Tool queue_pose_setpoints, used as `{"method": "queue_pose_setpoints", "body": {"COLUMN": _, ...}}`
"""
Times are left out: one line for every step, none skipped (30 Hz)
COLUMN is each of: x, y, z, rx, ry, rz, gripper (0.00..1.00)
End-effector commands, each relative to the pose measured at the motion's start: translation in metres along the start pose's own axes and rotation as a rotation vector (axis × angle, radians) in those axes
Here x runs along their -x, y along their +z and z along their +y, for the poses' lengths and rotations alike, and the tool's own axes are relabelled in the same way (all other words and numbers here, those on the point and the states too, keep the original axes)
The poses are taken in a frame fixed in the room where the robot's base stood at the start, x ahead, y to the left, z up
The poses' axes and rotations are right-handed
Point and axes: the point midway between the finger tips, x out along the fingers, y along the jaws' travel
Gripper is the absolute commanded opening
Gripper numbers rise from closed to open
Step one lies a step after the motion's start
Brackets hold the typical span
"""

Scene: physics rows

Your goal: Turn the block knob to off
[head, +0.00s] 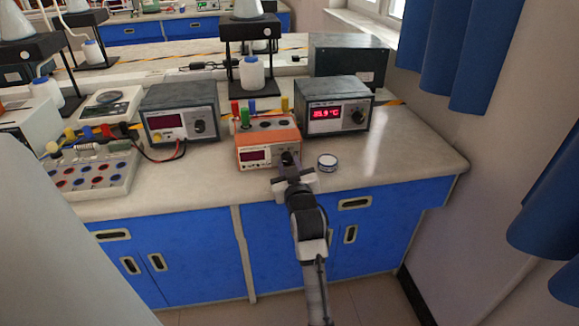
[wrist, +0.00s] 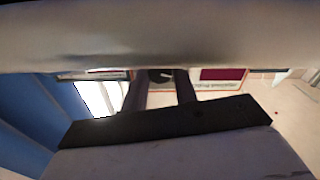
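The orange block unit (head: 268,140) stands on the bench, with a dark display on its front and colored pegs at its top. Its dark block knob (wrist: 160,75) shows between my fingers in the wrist view, with a pale pointer mark on it. In the head view my gripper (head: 288,161) is at the right of the unit's front and covers most of the knob. My gripper in the wrist view (wrist: 160,88) has its two fingers close on either side of the knob, which fills the narrow gap. The knob's exact setting is hard to read.
A grey unit with a lit red display (head: 338,107) stands to the right, another grey unit (head: 181,112) to the left. A small round white container (head: 327,162) sits just right of my gripper. The bench's right end is clear. Blue cabinets (head: 185,258) are below.

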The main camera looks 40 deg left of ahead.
Motion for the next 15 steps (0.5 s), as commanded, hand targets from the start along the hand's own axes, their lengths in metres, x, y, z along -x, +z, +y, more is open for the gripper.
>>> {"method": "queue_pose_setpoints", "body": {"x": -0.0001, "y": -0.0013, "z": 0.0007, "rx": 0.002, "ry": 0.002, "rz": 0.003, "gripper": 0.34}}
{"method": "queue_pose_setpoints", "body": {"x": -0.0001, "y": -0.0012, "z": 0.0007, "rx": 0.002, "ry": 0.001, "rz": 0.003, "gripper": 0.38}}
{"method": "queue_pose_setpoints", "body": {"x": -0.0001, "y": -0.0011, "z": 0.0006, "rx": 0.002, "ry": 0.001, "rz": 0.002, "gripper": 0.43}}
{"method": "queue_pose_setpoints", "body": {"x": -0.0001, "y": -0.001, "z": 0.0006, "rx": 0.002, "ry": 0.001, "rz": 0.002, "gripper": 0.47}}
{"method": "queue_pose_setpoints", "body": {"x": -0.0001, "y": -0.0009, "z": 0.0005, "rx": 0.001, "ry": 0.001, "rz": 0.002, "gripper": 0.5}}
{"method": "queue_pose_setpoints", "body": {"x": -0.0001, "y": -0.0008, "z": 0.0005, "rx": 0.001, "ry": 0.001, "rz": 0.002, "gripper": 0.5}}
{"method": "queue_pose_setpoints", "body": {"x": -0.0001, "y": -0.0007, "z": 0.0004, "rx": 0.001, "ry": 0.001, "rz": 0.002, "gripper": 0.5}}
{"method": "queue_pose_setpoints", "body": {"x": -0.0001, "y": -0.0007, "z": 0.0004, "rx": 0.001, "ry": 0.001, "rz": 0.002, "gripper": 0.5}}
{"method": "queue_pose_setpoints", "body": {"x": -0.0001, "y": -0.0006, "z": 0.0003, "rx": 0.001, "ry": 0.001, "rz": 0.001, "gripper": 0.5}}
{"method": "queue_pose_setpoints", "body": {"x": -0.0001, "y": -0.0005, "z": 0.0003, "rx": 0.001, "ry": 0.001, "rz": 0.001, "gripper": 0.5}}
{"method": "queue_pose_setpoints", "body": {"x": -0.0001, "y": -0.0005, "z": 0.0003, "rx": 0.0, "ry": 0.001, "rz": 0.001, "gripper": 0.5}}
{"method": "queue_pose_setpoints", "body": {"x": 0.0, "y": -0.0004, "z": 0.0003, "rx": 0.0, "ry": 0.001, "rz": 0.001, "gripper": 0.5}}
{"method": "queue_pose_setpoints", "body": {"x": 0.0004, "y": -0.0003, "z": 0.0002, "rx": 0.0, "ry": 0.001, "rz": 0.001, "gripper": 0.5}}
{"method": "queue_pose_setpoints", "body": {"x": 0.0012, "y": -0.0001, "z": 0.0002, "rx": 0.0, "ry": 0.001, "rz": 0.001, "gripper": 0.5}}
{"method": "queue_pose_setpoints", "body": {"x": 0.003, "y": 0.0002, "z": 0.0002, "rx": 0.0, "ry": 0.001, "rz": 0.001, "gripper": 0.5}}
